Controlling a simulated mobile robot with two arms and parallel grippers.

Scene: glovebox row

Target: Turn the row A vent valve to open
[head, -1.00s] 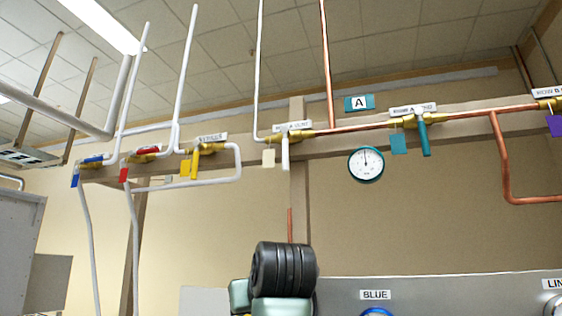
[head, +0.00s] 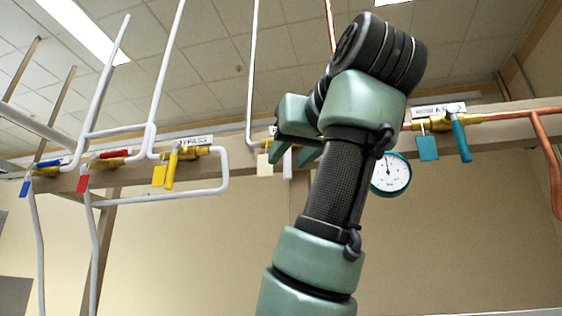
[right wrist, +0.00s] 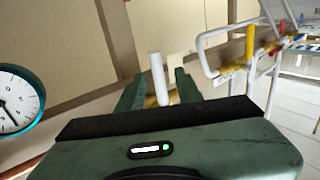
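The row A vent valve has a white lever handle (right wrist: 157,78) on a brass body. In the head view the handle (head: 287,163) hangs down across the pipe, with a cream tag (head: 264,165) beside it. My arm and gripper hide most of the valve and its label. My right gripper (head: 292,140) is raised to the valve. In the right wrist view its two fingers (right wrist: 159,90) stand apart, one on each side of the white handle, with gaps visible. My left gripper is not in view.
A teal-handled valve (head: 461,138) and a round gauge (head: 391,174) are to the right. Yellow (head: 170,168), red (head: 116,154) and blue (head: 48,163) handled valves are to the left. White and copper pipes run along the beam and up to the ceiling.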

